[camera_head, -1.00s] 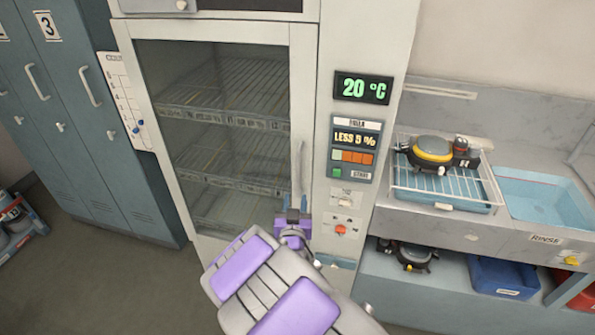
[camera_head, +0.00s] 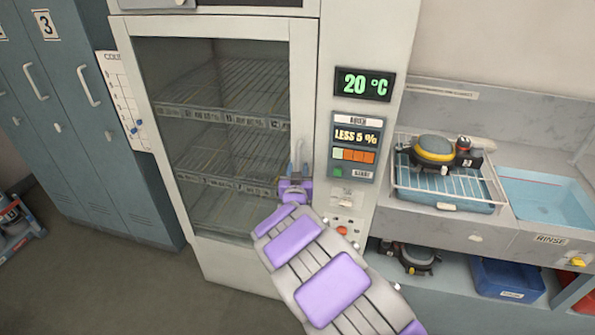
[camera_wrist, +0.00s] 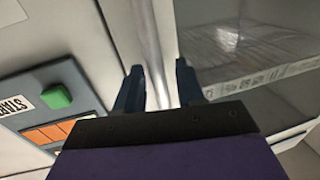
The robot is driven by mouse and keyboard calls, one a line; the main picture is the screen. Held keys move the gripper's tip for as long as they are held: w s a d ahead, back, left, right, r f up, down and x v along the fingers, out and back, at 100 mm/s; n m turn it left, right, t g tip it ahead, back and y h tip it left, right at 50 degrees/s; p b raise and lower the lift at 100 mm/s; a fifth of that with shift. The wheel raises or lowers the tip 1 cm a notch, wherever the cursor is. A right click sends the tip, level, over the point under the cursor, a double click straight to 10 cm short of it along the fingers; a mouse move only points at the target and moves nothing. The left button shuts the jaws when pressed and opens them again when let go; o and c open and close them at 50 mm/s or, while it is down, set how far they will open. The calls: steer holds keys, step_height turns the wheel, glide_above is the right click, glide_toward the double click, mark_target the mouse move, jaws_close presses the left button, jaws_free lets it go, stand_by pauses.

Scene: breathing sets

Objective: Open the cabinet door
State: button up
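The cabinet door (camera_head: 303,85) is a glass panel in a pale frame, and it is shut. Wire shelves show behind the glass. Its vertical metal handle (camera_head: 299,150) is on the right side of the frame. My purple gripper (camera_head: 296,172) is at the lower part of the handle. In the wrist view, the two dark fingers of my gripper (camera_wrist: 160,88) are apart, with the pale handle bar (camera_wrist: 161,50) running between them. I cannot tell whether either finger touches the bar.
A control panel (camera_head: 353,147) with a 20 °C display (camera_head: 364,85) is right of the door. Blue lockers (camera_head: 60,120) stand at left. A sink counter with a rack (camera_head: 445,193) and a blue bin (camera_head: 508,278) are at right. Floor in front is clear.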

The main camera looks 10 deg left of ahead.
steer(key=shift+w+r, duration=0.1)
steer(key=shift+w, duration=0.35)
steer(key=shift+c, duration=0.4)
jaws_close()
